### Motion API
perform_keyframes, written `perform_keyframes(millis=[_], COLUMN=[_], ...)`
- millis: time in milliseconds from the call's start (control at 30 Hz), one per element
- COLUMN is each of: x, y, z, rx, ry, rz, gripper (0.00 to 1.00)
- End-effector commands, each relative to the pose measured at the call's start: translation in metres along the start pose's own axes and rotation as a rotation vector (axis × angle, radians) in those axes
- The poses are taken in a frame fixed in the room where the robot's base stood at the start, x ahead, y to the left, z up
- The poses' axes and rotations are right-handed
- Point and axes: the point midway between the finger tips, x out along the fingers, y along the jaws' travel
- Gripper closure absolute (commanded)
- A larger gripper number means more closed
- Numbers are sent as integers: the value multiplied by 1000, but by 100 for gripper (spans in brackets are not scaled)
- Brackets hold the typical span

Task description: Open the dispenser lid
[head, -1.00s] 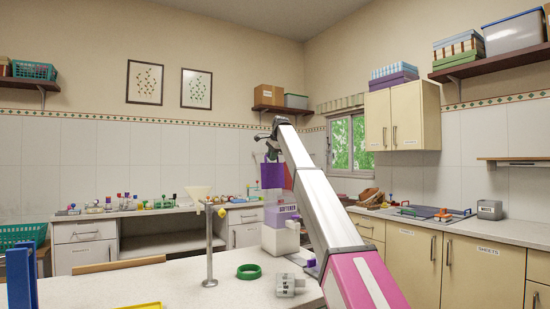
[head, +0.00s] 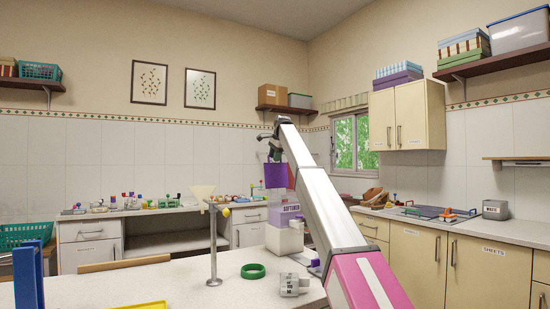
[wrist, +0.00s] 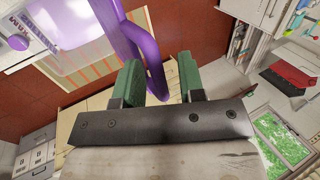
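The white and lilac dispenser, labelled as softener (head: 285,216), stands on the near counter behind my arm. A purple part (head: 275,176), which looks like its lid or handle, rises above the body, just under my gripper (head: 273,152). In the wrist view the two green fingers (wrist: 160,78) are apart. The pale dispenser body (wrist: 90,20) shows at upper left with a purple knob (wrist: 15,43). I cannot tell how far the lid is raised.
On the near counter are a green ring (head: 253,271), a grey block (head: 290,285), a metal stand (head: 213,245) with a funnel and a yellow tray (head: 140,307). Small bottles line the back counter.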

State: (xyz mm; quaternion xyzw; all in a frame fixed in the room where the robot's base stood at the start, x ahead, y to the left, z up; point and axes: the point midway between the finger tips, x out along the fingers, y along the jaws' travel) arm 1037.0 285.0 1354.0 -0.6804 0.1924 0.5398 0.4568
Motion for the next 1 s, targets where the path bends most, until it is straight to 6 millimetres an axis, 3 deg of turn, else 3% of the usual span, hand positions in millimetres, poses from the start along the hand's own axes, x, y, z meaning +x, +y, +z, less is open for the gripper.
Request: perform_keyframes(millis=[267, 700, 1000], x=[-11, -87, -109], y=[0, -1, 0], z=[0, -1, 0], rx=[0, 0, 0], ry=[0, 1, 0], rz=[-1, -1, 0], gripper=[64, 64, 64])
